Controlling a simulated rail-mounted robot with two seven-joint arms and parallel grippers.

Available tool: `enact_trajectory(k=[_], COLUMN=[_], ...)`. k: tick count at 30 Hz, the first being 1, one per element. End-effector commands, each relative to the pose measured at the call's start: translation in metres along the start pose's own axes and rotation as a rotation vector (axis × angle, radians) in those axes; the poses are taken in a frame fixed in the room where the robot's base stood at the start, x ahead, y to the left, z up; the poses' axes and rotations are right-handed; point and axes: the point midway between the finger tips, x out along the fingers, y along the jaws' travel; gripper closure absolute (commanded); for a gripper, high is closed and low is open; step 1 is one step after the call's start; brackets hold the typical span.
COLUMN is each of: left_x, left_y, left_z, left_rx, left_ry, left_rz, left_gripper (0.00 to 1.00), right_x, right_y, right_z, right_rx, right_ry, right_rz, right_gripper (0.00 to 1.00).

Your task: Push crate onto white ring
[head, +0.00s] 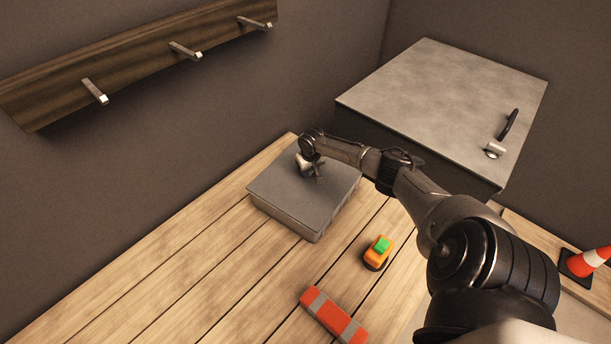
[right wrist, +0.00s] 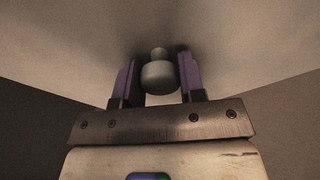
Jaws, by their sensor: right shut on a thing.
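A low grey box (head: 290,200), which may be the crate, stands on the plank floor in the head view. My right gripper (head: 314,170) is over its top, near the far edge. In the right wrist view, my right gripper (right wrist: 158,80) has its two purple-lined fingers on either side of a round pale knob (right wrist: 160,76), shut on it. The knob stands out from a broad pale surface (right wrist: 70,45). My left gripper is not in view. No white ring can be seen in the head view.
A large grey cabinet (head: 440,85) with a handle stands at the back right. An orange device with a green button (head: 379,250) and a red block with grey bands (head: 333,315) lie in front. Left floor is clear.

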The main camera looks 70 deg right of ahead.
Motion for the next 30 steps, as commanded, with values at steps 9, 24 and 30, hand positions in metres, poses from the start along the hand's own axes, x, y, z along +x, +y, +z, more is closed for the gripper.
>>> enact_trajectory(k=[9, 24, 30], left_x=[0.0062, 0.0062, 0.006], left_y=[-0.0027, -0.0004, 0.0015], left_z=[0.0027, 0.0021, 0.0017], left_rx=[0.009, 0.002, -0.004], left_ry=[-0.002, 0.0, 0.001], left_rz=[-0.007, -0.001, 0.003], left_gripper=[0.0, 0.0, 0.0], right_x=[0.0017, 0.0015, 0.001], right_y=[0.011, 0.0118, 0.011], right_z=[-0.0041, -0.0044, -0.0047], right_rx=[-0.002, -0.001, -0.002], right_ry=[-0.002, -0.002, -0.001], right_rz=[0.003, 0.003, 0.001], right_gripper=[1.0, 0.51, 0.33])
